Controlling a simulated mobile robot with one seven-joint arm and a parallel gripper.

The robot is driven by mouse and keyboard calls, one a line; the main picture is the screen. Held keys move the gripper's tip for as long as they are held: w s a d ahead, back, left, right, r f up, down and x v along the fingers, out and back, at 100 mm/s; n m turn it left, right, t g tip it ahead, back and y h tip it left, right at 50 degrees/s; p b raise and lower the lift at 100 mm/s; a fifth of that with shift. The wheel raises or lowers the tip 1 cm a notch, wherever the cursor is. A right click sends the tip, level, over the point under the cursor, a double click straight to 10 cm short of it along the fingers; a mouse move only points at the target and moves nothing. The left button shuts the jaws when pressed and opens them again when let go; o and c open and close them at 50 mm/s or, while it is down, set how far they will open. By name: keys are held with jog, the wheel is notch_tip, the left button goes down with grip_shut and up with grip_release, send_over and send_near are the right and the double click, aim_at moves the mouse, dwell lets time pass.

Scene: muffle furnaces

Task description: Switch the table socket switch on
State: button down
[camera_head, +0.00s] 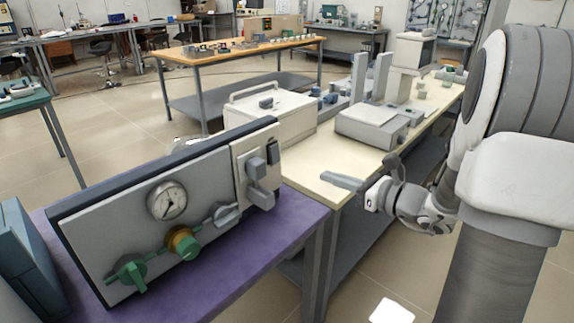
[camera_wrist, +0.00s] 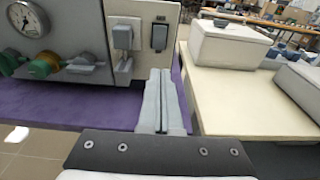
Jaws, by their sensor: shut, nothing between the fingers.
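The table socket is a pale plate (camera_head: 241,169) at the right end of the grey panel box. Its dark rocker switch (camera_head: 273,153) sits at the upper right, beside a grey plug (camera_head: 259,183). In the wrist view the switch (camera_wrist: 160,36) is right of the plug (camera_wrist: 123,38); I cannot tell its on or off position. My gripper (camera_head: 325,178) is shut and empty, apart from the socket, to its right in the head view. In the wrist view its fingertips (camera_wrist: 160,72) point toward the panel, just below the switch in the picture.
The panel box (camera_head: 95,232) with a gauge (camera_head: 167,201) and green and brass knobs stands on a purple table (camera_head: 232,270). A cream bench (camera_head: 312,179) adjoins it, bearing a white box (camera_head: 288,112) and grey equipment (camera_head: 368,125). Open space lies between the socket and my fingers.

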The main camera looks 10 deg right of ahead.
aim_at(277, 160)
jog(key=b+x, duration=0.3)
jog(key=x, duration=1.1)
jog(key=shift+a+f, duration=0.1)
jog(key=shift+f, duration=0.05)
jog(key=shift+w+a+t+b, duration=0.1)
jog(key=shift+w+t+b, duration=0.15)
jog(key=shift+b, duration=0.5)
jog(key=shift+s, duration=0.1)
